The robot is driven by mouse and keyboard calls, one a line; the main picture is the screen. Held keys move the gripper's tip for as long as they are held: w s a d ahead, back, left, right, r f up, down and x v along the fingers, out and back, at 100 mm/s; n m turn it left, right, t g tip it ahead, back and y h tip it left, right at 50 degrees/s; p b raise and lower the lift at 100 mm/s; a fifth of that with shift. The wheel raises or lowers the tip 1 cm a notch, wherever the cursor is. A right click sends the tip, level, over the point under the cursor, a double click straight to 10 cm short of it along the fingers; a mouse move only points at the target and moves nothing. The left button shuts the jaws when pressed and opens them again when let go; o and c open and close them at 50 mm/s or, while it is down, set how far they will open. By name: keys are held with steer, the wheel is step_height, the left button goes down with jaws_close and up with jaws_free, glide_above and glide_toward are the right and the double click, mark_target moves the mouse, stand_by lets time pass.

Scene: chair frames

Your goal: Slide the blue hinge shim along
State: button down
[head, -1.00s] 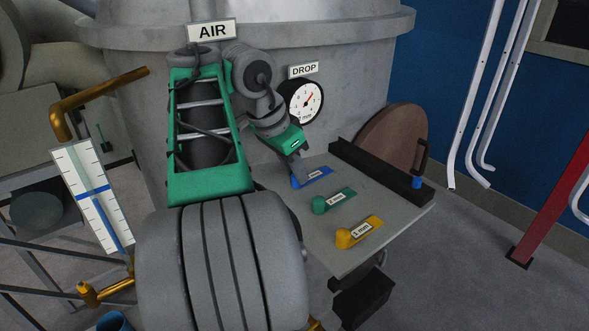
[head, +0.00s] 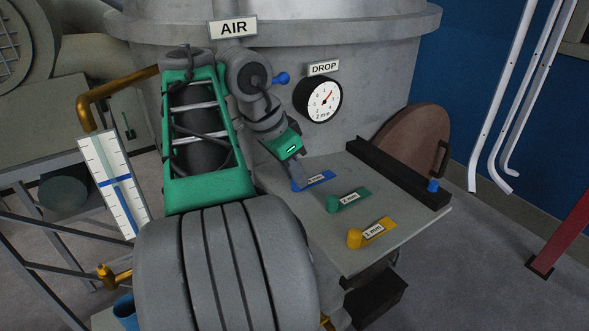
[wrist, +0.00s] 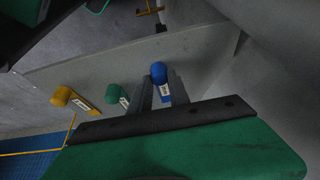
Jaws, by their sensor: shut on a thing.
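The blue hinge shim (head: 317,180) is a flat blue strip with a white label. It lies on the grey table, behind the green shim in the head view.
A green shim (head: 352,198) and a yellow shim (head: 378,230) lie nearer on the grey table (head: 405,232). A dark rail (head: 395,172) with a blue knob (head: 433,185) runs along the far right side. The DROP gauge (head: 318,100) is on the tank behind.

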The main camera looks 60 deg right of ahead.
steer(key=c, duration=1.3)
jaws_free()
steer(key=shift+w+a, duration=0.15)
steer(key=shift+a, duration=0.05)
steer(key=shift+c, duration=0.2)
steer(key=shift+o, duration=0.5)
steer(key=shift+r, duration=0.1)
steer(key=p+v, duration=0.6)
steer(key=v, duration=0.1)
steer(key=shift+r+p, duration=0.3)
steer(key=shift+p, duration=0.1)
